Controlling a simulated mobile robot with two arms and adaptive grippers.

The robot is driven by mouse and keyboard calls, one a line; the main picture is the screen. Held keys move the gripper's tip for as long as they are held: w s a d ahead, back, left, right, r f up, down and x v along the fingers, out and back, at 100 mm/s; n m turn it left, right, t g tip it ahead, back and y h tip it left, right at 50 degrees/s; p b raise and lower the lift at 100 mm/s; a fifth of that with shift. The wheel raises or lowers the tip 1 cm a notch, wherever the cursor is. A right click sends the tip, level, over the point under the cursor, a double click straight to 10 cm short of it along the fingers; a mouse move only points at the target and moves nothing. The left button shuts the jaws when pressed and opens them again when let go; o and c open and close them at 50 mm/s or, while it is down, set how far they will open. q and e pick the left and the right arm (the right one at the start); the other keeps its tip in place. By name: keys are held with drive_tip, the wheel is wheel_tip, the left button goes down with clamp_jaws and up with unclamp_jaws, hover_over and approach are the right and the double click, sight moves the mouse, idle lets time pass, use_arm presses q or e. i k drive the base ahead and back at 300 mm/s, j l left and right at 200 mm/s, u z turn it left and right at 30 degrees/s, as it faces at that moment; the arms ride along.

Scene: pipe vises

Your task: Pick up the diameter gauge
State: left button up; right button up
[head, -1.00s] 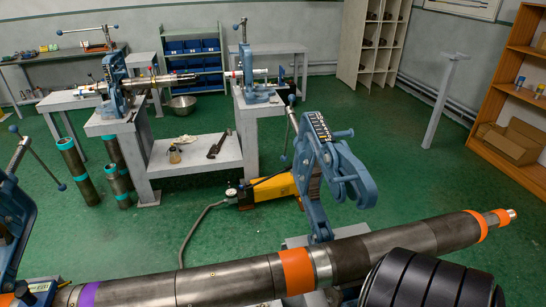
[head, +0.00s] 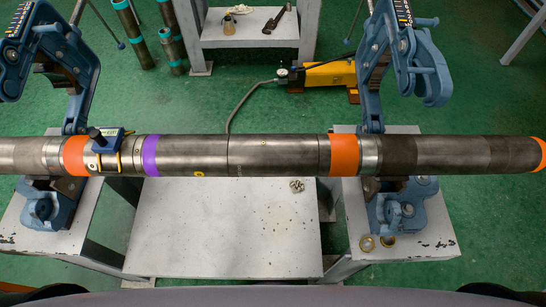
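A small blue device with a black knob and yellow prongs, which looks like the diameter gauge (head: 107,140), sits on top of the long steel pipe (head: 270,156). It is at the left, between an orange band (head: 76,156) and a purple band (head: 150,156). Its prongs hang down over the near face of the pipe. Neither gripper shows in the head view, and nothing touches the gauge from above. Only dark rounded parts of mine show at the bottom edge.
Blue pipe vises, left (head: 70,60) and right (head: 374,70), stand open under the pipe on grey stands. A yellow pump (head: 328,74) with a hose is on the floor behind.

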sight(107, 140)
drive_tip(key=u, duration=1.3)
